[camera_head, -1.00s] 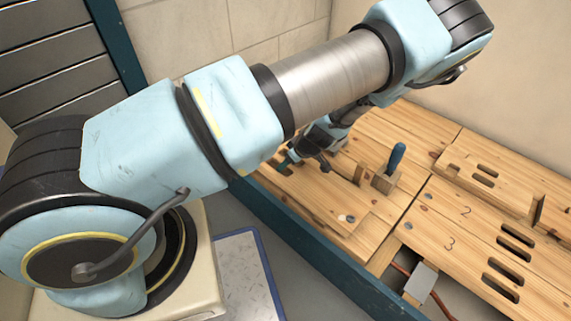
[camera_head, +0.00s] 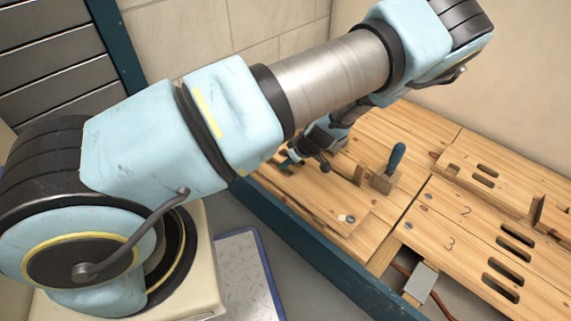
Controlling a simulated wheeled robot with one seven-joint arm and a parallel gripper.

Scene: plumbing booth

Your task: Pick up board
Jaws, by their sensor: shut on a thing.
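A light wooden board (camera_head: 318,197) lies at the near left of the wooden deck, with a small pale spot near its front right end. My gripper (camera_head: 287,163) is at the board's far left end, shut on it. The fingertips are small and partly hidden by my arm, so the exact grip cannot be seen. The board lies close over the planks; any gap beneath it cannot be made out.
A wooden block with a blue handle (camera_head: 394,160) stands right of the board. An opening at front right shows a pipe and a grey metal piece (camera_head: 420,283). A dark blue rail (camera_head: 300,240) edges the deck.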

